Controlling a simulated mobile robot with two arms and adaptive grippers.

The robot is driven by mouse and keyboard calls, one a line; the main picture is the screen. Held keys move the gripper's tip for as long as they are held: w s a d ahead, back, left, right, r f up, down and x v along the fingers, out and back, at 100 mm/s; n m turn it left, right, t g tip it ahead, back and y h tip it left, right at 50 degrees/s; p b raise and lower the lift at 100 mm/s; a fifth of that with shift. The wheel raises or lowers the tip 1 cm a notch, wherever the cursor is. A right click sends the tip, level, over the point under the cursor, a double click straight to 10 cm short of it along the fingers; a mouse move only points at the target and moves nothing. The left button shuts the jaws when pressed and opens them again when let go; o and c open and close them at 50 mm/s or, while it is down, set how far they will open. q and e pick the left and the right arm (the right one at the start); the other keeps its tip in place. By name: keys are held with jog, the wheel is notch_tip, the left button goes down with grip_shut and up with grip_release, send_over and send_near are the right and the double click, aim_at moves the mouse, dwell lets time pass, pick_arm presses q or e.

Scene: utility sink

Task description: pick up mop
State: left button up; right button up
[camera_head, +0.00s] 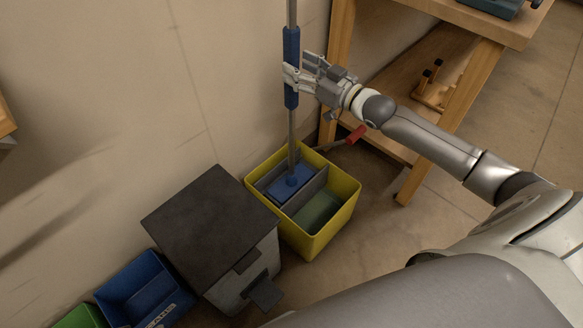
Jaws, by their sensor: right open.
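The mop (291,128) stands nearly upright, with a grey pole and a blue grip sleeve (291,50) on its upper part. Its blue head (290,178) rests inside the yellow bucket (335,220). My right gripper (292,76) comes in from the right at the lower part of the blue sleeve. Its fingers are open and overlap the sleeve in the picture; I cannot tell whether they touch it. The mop's top end is out of view. My left gripper does not show.
A grey pedal bin with a dark lid (210,220) stands left of the bucket, with a blue bin (145,290) and a green bin (80,317) beyond it. A wooden workbench (455,110) stands to the right. A red-handled tool (355,135) shows behind the bucket. The wall is close behind the mop.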

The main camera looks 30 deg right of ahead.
aim_at(297, 63)
jog(key=shift+w+a+r, duration=0.1)
jog(key=shift+w+r, duration=0.1)
jog(key=shift+w, duration=0.75)
jog(key=shift+b+x, duration=0.3)
jog(key=shift+x, duration=0.55)
grip_shut()
jog(key=shift+r, duration=0.1)
